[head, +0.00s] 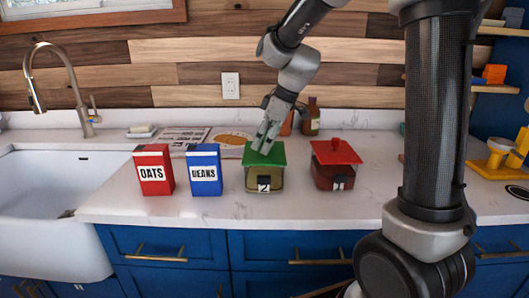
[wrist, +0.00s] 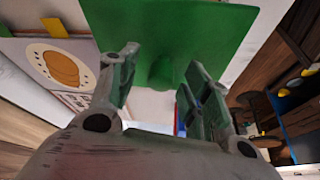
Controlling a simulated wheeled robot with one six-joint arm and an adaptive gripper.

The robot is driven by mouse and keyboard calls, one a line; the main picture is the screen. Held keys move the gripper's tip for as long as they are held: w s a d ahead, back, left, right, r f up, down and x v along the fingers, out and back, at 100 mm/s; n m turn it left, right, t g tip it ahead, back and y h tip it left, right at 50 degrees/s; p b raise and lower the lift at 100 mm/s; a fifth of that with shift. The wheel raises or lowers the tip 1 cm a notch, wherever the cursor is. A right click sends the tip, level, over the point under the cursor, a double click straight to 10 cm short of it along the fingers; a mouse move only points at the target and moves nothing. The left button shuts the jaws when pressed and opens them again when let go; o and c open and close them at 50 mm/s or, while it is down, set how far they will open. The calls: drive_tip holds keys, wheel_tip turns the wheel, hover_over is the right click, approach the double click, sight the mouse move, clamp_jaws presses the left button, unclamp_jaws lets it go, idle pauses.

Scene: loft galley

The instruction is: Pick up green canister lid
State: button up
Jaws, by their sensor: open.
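The green canister lid (head: 276,155) sits on the canister marked 2 (head: 264,179), on the white counter. In the wrist view the green lid (wrist: 168,35) fills the upper middle, with its green knob (wrist: 161,69) showing between the fingers. My gripper (head: 265,143) is over the lid, pointing down, with its fingertips near the knob. In the wrist view my gripper (wrist: 158,75) is open, one finger on each side of the knob. Whether the fingers touch the knob or lid I cannot tell. In the head view my fingers hide the knob.
A red-lidded canister (head: 335,164) stands just right of the green one. The blue beans box (head: 204,170) and red oats box (head: 153,170) stand to the left. Bottles (head: 311,117) are behind my gripper. The sink (head: 50,205) is far left. The counter front is clear.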

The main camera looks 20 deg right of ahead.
drive_tip(key=shift+c, duration=0.2)
clamp_jaws()
